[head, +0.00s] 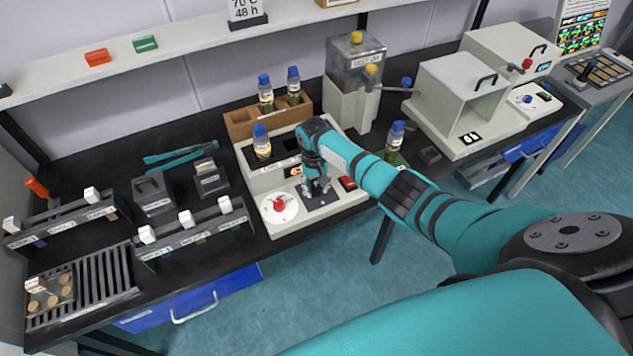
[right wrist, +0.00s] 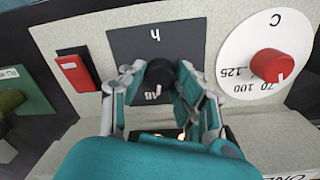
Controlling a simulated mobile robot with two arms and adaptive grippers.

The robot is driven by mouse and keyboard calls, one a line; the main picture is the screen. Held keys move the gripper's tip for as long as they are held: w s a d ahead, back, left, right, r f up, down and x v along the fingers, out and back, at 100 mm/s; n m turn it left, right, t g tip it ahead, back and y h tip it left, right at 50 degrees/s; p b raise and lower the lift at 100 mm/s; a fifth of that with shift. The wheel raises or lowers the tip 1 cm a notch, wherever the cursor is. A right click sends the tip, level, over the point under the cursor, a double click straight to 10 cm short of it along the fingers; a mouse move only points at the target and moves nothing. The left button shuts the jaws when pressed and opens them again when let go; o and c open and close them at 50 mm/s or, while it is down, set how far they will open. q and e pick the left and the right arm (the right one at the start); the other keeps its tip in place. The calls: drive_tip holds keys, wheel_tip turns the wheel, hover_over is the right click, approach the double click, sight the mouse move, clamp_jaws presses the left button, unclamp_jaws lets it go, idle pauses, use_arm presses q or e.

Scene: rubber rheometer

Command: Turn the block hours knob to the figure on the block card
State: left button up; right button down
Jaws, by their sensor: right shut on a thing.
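The block card (head: 245,9) stands on the shelf and reads 70 °C, 48 h. The block hours knob (right wrist: 159,75) is black and sits on a dark plate marked h in the right wrist view. My right gripper (head: 318,188) is over the front panel of the block unit (head: 345,205). In the right wrist view, its fingers (right wrist: 158,70) are shut on the knob from both sides. A white mark shows on the knob's lower side, near a partly hidden figure that may be 48. The rest of the scale is hidden. My left gripper is not in view.
A red knob on a white C dial (head: 280,208) is left of the hours plate, and a red switch (head: 348,184) is right of it. A bottle (head: 261,142) stands in the block. Slotted racks (head: 190,235) stand at left on the black bench.

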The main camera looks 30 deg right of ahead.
sight(315, 187)
drive_tip(key=shift+w+r+m+p, duration=0.15)
drive_tip(key=shift+m+p, duration=0.3)
drive_tip(key=shift+m, duration=0.75)
drive_tip(key=c, duration=1)
unclamp_jaws()
drive_tip(key=shift+o, duration=0.2)
wheel_tip(315, 187, up, 12)
drive_tip(key=shift+a, duration=0.15)
